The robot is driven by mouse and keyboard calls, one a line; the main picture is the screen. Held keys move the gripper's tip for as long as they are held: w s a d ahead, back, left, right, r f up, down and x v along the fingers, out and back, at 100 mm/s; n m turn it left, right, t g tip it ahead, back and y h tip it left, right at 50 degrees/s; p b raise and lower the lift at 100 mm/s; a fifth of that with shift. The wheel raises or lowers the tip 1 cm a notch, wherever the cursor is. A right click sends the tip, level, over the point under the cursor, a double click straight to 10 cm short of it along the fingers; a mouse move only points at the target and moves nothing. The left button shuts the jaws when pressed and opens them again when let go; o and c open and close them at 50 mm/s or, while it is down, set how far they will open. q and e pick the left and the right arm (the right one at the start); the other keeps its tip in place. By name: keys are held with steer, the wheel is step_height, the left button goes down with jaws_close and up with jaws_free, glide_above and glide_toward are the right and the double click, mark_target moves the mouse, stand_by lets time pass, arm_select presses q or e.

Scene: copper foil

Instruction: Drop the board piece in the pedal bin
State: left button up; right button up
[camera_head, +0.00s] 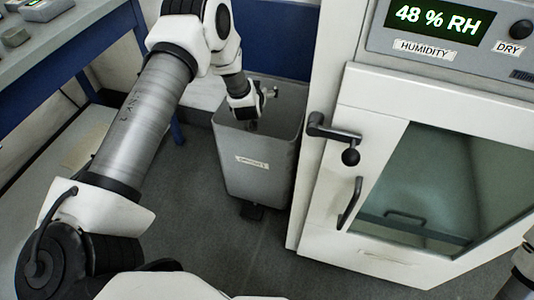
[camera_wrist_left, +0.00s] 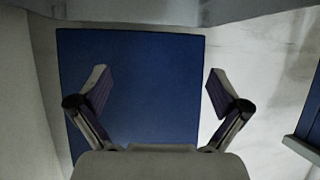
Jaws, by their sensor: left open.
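The pedal bin (camera_head: 258,168) is a grey, open-topped bin with a label on its front and a dark pedal at its foot. My left gripper (camera_head: 252,124) is at the bin's mouth, its end partly hidden by the wrist. In the left wrist view my left gripper (camera_wrist_left: 158,80) has its two fingers spread wide, with nothing held between them. A flat blue rectangle (camera_wrist_left: 135,110) shows behind the fingers; I cannot tell how far off it is. I cannot make out the board piece in either view.
A white humidity cabinet (camera_head: 370,150) with a glass door (camera_head: 425,180) and protruding handles (camera_head: 348,204) stands close to the bin's right. A bench (camera_head: 75,50) with blue legs is at the left. A blue panel (camera_head: 275,45) is behind the bin. Grey floor (camera_head: 215,235) lies clear in front.

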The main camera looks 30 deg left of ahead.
arm_select(q)
steer(key=v, duration=1.1)
